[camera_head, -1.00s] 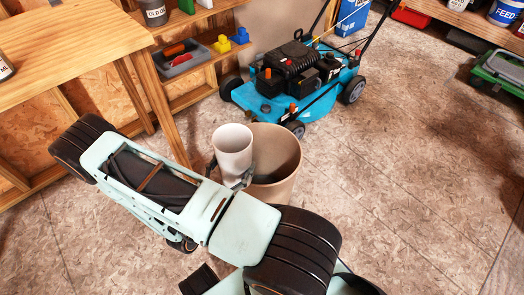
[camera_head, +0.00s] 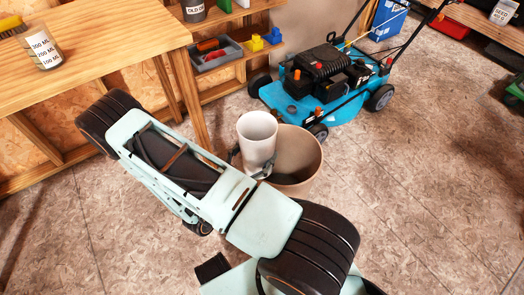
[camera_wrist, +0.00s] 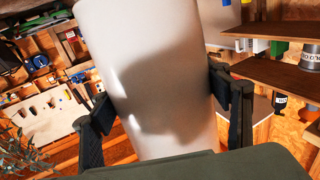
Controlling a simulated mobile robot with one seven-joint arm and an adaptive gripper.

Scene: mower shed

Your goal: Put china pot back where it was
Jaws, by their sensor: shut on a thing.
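The china pot is a plain white, tall cup-like pot (camera_head: 258,138). In the head view it is held nearly upright in front of a large tan bin, overlapping it in the picture. My gripper (camera_head: 250,168) is shut on the pot's lower part. In the wrist view the white pot (camera_wrist: 150,85) fills the middle, with a dark finger of my gripper (camera_wrist: 165,110) on each side of it. The pot's inside bottom is hidden.
The tan bin (camera_head: 308,165) stands open on the floor. A blue mower (camera_head: 330,85) is behind it. A wooden workbench (camera_head: 100,45) with a measuring cup (camera_head: 44,48) is at left. Shelves hold a grey tray (camera_head: 215,55).

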